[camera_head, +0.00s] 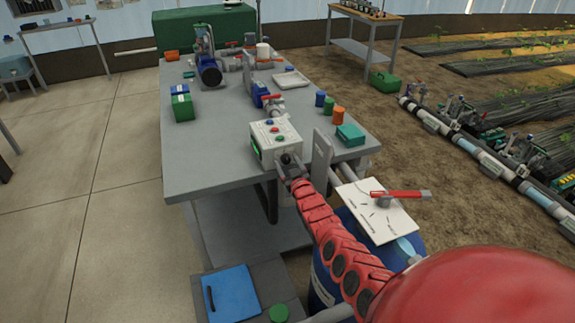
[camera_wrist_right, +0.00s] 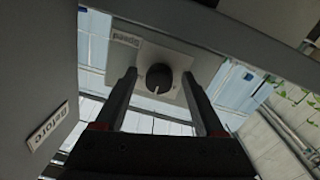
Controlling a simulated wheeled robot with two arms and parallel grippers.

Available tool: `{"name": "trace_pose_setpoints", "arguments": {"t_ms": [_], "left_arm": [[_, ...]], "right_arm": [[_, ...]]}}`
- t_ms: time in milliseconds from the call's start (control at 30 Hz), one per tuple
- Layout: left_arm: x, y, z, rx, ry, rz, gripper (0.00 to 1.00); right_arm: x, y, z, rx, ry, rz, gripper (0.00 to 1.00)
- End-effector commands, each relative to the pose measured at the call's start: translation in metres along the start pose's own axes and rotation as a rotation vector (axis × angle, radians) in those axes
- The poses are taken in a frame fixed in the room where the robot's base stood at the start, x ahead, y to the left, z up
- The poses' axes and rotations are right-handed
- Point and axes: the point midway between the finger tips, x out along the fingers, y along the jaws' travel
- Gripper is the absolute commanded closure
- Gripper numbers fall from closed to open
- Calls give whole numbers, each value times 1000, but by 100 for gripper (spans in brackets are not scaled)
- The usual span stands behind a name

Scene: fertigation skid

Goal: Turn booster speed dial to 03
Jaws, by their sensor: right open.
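The control box (camera_head: 275,141) is white with coloured buttons on top and a green display on its front left. It stands at the near edge of the grey table. My right gripper (camera_head: 288,166) is at the box's front, and its arm hides part of that face. In the right wrist view the dark round dial (camera_wrist_right: 159,77) with a pale mark sits on a light panel with a small label. The open fingers of my right gripper (camera_wrist_right: 163,95) stand on either side of the dial, with gaps visible. My left gripper is not in view.
The grey table (camera_head: 215,150) holds a blue pump (camera_head: 209,72), a green box (camera_head: 182,107), pipes with red handles and several small caps. A white board (camera_head: 378,212) with a red-handled valve lies right of my arm. A blue binder (camera_head: 233,294) lies below.

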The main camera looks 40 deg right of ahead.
Motion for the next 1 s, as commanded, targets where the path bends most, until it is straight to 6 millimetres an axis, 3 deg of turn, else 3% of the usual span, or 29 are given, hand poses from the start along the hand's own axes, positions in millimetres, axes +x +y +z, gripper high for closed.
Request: {"name": "trace_pose_setpoints", "arguments": {"t_ms": [100, 500, 767, 1000], "left_arm": [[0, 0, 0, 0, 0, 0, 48], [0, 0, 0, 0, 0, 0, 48], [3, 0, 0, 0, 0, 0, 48], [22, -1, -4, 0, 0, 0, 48]], "right_arm": [[0, 0, 0, 0, 0, 0, 29], [0, 0, 0, -1, -1, 0, 100], [0, -1, -1, 9, -1, -2, 100], [0, -1, -5, 91, -8, -5, 100]]}}
